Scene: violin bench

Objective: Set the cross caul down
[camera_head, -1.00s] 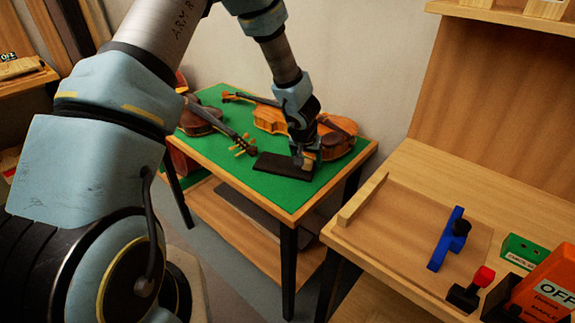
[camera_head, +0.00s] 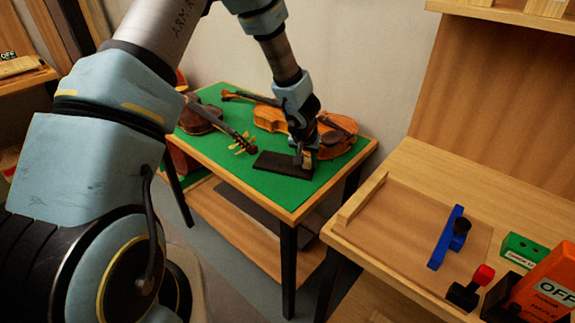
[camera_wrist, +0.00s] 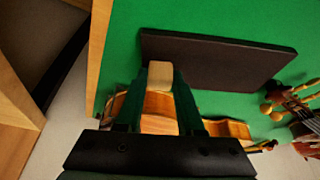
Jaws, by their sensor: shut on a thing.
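My gripper (camera_head: 304,160) is over the green-topped table, at the right end of a flat dark board (camera_head: 284,165). In the wrist view, my gripper (camera_wrist: 161,88) is shut on a pale wooden block, which I take to be the cross caul (camera_wrist: 160,74). The caul's end shows between the fingertips, at the near edge of the dark board (camera_wrist: 220,64). I cannot tell whether the caul touches the board. In the head view, the caul (camera_head: 309,158) is small and partly hidden by the fingers.
An orange violin (camera_head: 268,119) lies behind my gripper, its body partly hidden by my arm. A darker violin (camera_head: 200,119) lies at the left, its scroll near the board. A workbench (camera_head: 455,170) at the right holds a blue tool (camera_head: 446,240). The green front edge is clear.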

